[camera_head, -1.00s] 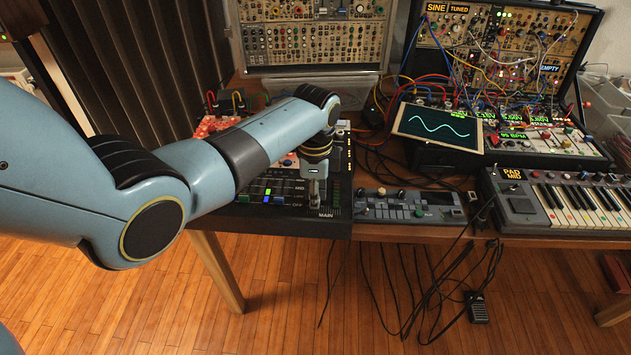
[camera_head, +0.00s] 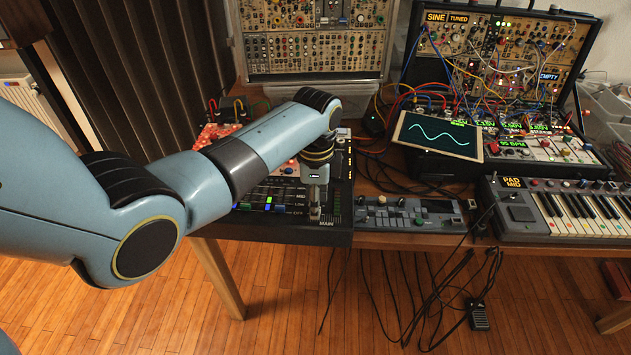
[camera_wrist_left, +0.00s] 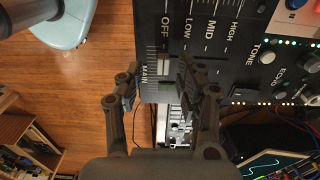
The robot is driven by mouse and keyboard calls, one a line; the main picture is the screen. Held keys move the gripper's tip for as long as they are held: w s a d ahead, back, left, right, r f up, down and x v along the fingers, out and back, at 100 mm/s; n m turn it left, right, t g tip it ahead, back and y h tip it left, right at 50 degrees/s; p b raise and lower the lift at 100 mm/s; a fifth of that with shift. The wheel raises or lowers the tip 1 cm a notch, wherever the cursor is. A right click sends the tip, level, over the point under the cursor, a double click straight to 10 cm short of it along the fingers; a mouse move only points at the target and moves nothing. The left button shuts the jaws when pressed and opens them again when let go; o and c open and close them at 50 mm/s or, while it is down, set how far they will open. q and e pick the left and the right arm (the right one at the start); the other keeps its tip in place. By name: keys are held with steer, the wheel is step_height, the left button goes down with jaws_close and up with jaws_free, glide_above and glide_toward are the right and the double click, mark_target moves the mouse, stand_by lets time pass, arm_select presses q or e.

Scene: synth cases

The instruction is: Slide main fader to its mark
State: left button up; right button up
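The mixer (camera_head: 265,228) is a dark console at the table's front left edge. The word MAIN is printed at its front right corner, and it also shows in the left wrist view. My left gripper (camera_head: 316,208) points down over the main fader area beside that label. In the left wrist view its two dark fingers (camera_wrist_left: 157,88) stand apart, one on each side of the main fader strip (camera_wrist_left: 163,62). The fader's cap and its mark are too small to tell clearly, and I cannot tell whether a finger touches it. My right gripper is out of view.
A small grey device (camera_head: 405,212) stands right of the mixer, and a keyboard (camera_head: 575,210) farther right. A tilted screen (camera_head: 438,134) shows a wave. Patch-cabled synth cases (camera_head: 505,55) stand behind. Loose cables hang below the table.

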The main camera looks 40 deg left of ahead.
arm_select(q)
step_height(320, 180, up, 10)
stand_by(0.3)
stand_by(0.3)
